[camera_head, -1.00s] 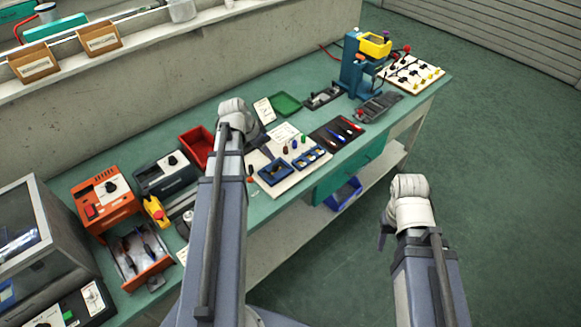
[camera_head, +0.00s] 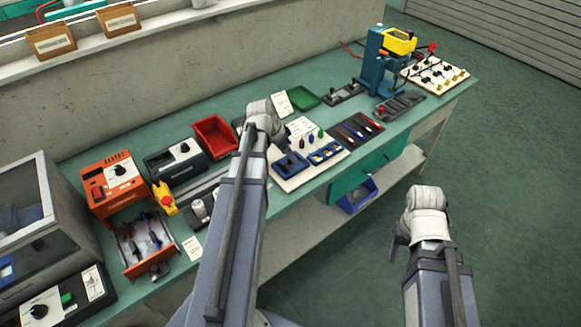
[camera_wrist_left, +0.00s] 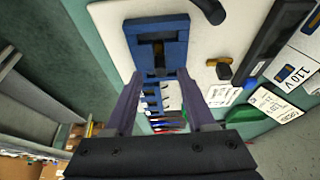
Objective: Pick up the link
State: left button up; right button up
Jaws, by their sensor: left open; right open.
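I cannot tell for sure which piece is the link. A small black piece with a brass-coloured end (camera_wrist_left: 222,68) lies on the white board (camera_head: 281,182), right of a blue slotted block (camera_wrist_left: 160,48) in the left wrist view. The blue block also shows in the head view (camera_head: 290,165). My left gripper (camera_wrist_left: 161,82) is open over the board, its fingers apart near the blue block's lower end, with nothing seen gripped. In the head view its hand (camera_head: 264,122) hides part of the board. My right gripper (camera_head: 398,248) is open, away from the bench, its fingers mostly hidden.
A second blue holder (camera_head: 327,152) stands on the board. Beside it is a dark tray with screwdrivers (camera_head: 356,131). A red bin (camera_head: 214,137), green tray (camera_head: 303,97) and blue press (camera_head: 379,66) stand farther off. Floor is clear right of the bench.

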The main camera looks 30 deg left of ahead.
pick_arm(q)
jog(key=shift+b+x, duration=0.4)
jog(key=shift+x, duration=0.55)
jog(key=shift+r, duration=0.1)
jog(key=shift+c, duration=0.2)
grip_shut()
